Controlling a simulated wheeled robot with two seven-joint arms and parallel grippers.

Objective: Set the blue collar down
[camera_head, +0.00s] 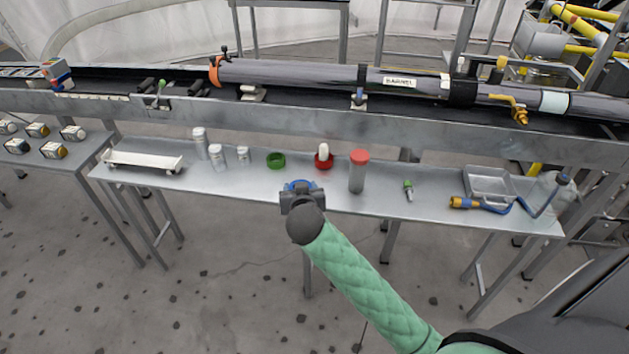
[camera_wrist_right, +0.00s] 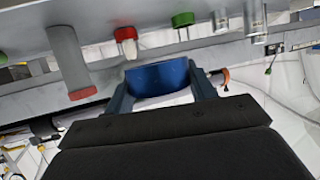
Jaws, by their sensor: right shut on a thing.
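The blue collar (camera_head: 299,184) is at the front edge of the narrow metal table (camera_head: 240,185), mostly hidden behind my right gripper (camera_head: 300,190). In the right wrist view the blue collar (camera_wrist_right: 157,78) sits between the two fingers of my right gripper (camera_wrist_right: 162,84), which is shut on it. I cannot tell whether the collar touches the table top or is held above it. My left gripper is not in view.
A green ring (camera_head: 276,160), a red ring (camera_head: 324,163) with a white piece in it and a grey red-capped cylinder (camera_head: 357,175) stand behind the collar.

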